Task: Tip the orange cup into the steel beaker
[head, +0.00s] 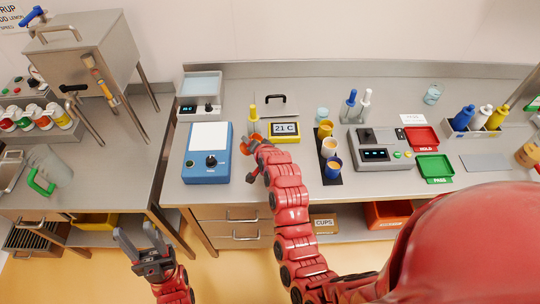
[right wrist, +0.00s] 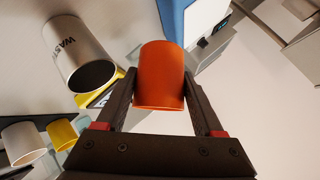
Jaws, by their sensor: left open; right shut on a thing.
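The orange cup (right wrist: 160,75) is between the two dark fingers of my right gripper (right wrist: 162,92), which is shut on it. In the head view the cup (head: 251,140) shows small, above the bench beside the blue device; my gripper hides part of it. A grey metal vessel marked "WAS…" (right wrist: 72,42), which looks like the steel beaker, is left of the cup in the right wrist view, apart from it, its dark mouth visible. I cannot tell the cup's tilt or contents. My left gripper (head: 140,238) is open and empty, low left over the floor.
A blue device (head: 207,168) is left of the cup, and a yellow display reading 21 C (head: 285,133) is right of it. Several cups stand on a dark strip (head: 331,180). A scale (head: 380,154) and red and green trays (head: 434,168) are farther right.

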